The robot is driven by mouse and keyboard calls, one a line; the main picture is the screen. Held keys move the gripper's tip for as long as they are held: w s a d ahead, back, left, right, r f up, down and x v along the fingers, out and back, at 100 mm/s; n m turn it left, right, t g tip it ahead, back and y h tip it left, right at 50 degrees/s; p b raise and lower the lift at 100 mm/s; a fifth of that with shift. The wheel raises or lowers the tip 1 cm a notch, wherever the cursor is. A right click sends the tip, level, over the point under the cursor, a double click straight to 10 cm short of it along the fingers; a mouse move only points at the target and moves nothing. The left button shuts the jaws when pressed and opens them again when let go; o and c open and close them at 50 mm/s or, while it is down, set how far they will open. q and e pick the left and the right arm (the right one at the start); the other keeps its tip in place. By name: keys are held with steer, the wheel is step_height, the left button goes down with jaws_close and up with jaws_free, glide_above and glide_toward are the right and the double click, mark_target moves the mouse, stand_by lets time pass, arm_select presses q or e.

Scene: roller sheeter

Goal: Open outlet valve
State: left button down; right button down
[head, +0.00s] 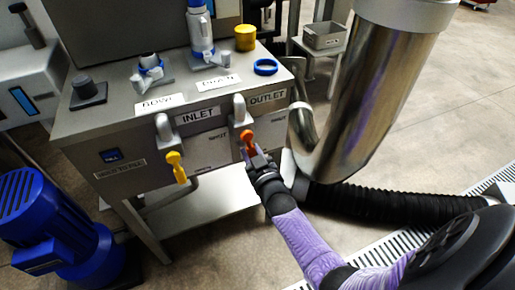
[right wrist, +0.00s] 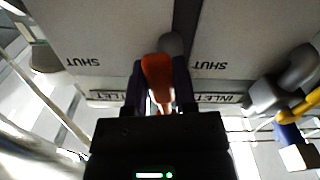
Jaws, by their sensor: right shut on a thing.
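The outlet valve has an orange handle (head: 248,141) below a grey pipe elbow, under the OUTLET label (head: 267,98) on the grey machine's front. The handle points down toward my gripper. My right gripper (head: 258,161) reaches it from below and is shut on it. In the right wrist view the orange handle (right wrist: 157,72) stands between the two dark fingers, with its lower part partly hidden by them. The panel behind carries SHUT markings (right wrist: 208,66). My left gripper is not in view.
The inlet valve's yellow handle (head: 177,166) hangs to the left. A large shiny metal duct (head: 375,90) and a black ribbed hose (head: 400,205) stand close on the right. A blue motor (head: 55,225) is at lower left.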

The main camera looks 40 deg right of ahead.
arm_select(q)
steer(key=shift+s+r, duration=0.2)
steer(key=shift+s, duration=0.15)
arm_select(e)
steer(key=shift+w+a+f+m, duration=0.1)
steer(key=shift+a+m, duration=0.5)
steer(key=shift+m, duration=0.3)
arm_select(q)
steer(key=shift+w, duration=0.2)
arm_select(e)
steer(key=shift+c, duration=2.1)
jaws_free()
arm_select(q)
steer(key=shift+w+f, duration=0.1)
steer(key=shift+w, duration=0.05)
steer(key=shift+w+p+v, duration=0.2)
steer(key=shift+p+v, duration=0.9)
steer(key=shift+p, duration=0.1)
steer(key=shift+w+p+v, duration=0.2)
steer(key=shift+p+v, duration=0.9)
steer(key=shift+p, duration=0.1)
arm_select(e)
steer(key=v, duration=1)
